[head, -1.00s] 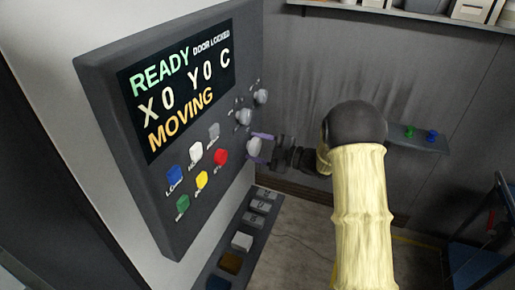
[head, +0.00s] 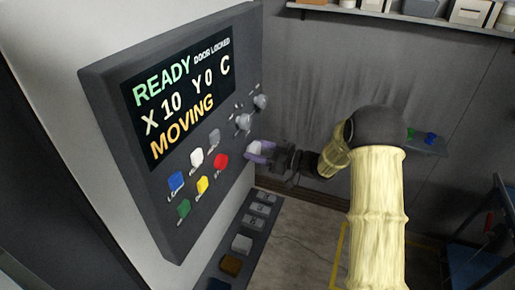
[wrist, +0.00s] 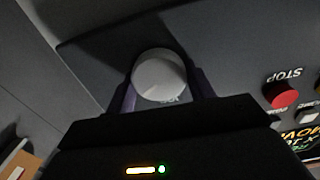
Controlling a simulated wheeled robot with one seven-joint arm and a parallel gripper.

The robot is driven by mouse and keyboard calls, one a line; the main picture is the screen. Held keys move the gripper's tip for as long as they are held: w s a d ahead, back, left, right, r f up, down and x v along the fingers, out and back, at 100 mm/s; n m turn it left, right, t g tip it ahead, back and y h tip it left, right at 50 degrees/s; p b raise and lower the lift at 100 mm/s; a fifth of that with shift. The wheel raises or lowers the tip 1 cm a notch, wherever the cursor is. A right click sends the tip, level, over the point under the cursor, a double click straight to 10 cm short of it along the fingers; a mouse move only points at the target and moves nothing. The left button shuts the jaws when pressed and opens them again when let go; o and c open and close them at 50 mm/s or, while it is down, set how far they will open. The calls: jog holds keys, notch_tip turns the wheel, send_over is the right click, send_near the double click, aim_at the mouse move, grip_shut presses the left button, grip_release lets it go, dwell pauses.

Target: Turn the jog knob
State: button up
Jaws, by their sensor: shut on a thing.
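The jog knob, a round light-grey knob (wrist: 160,72), fills the space between my gripper's two fingers in the wrist view. In the head view this knob (head: 262,146) is the lowest of three at the right edge of the dark control panel (head: 160,205). My gripper (head: 260,154) reaches it from the right, with its purple-tinted fingers shut on the knob's sides. A label below the knob in the wrist view is mostly hidden. The panel's screen (head: 180,92) reads READY, DOOR LOCKED, X 10, Y 0, C and MOVING.
Two other grey knobs, upper (head: 261,101) and middle (head: 243,122), sit above. A red STOP button (wrist: 281,95) and several coloured buttons are left of the knobs in the head view. A lower key row (head: 242,243) and a back shelf (head: 410,17) flank open floor.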

jog(key=m+p, duration=0.1)
jog(key=m, duration=0.2)
jog(key=shift+w+d+r+m+p, duration=0.1)
jog(key=shift+r+m+p, duration=0.05)
jog(key=shift+m+p, duration=0.25)
jog(key=m+p, duration=0.2)
jog(key=m, duration=0.1)
jog(key=shift+w+m, duration=0.1)
jog(key=shift+m, duration=0.3)
jog(key=m+p, duration=0.1)
jog(key=m, duration=0.1)
jog(key=shift+m, duration=0.3)
jog(key=shift+d+f+m+p, duration=0.1)
jog(key=shift+f+m+p, duration=0.1)
jog(key=shift+m+p, duration=1.35)
jog(key=shift+w+m+b, duration=0.1)
jog(key=shift+m+b, duration=0.35)
jog(key=shift+m, duration=0.1)
jog(key=o, duration=1)
jog(key=shift+d, duration=0.1)
jog(key=shift+c, duration=0.2)
jog(key=shift+f, duration=0.1)
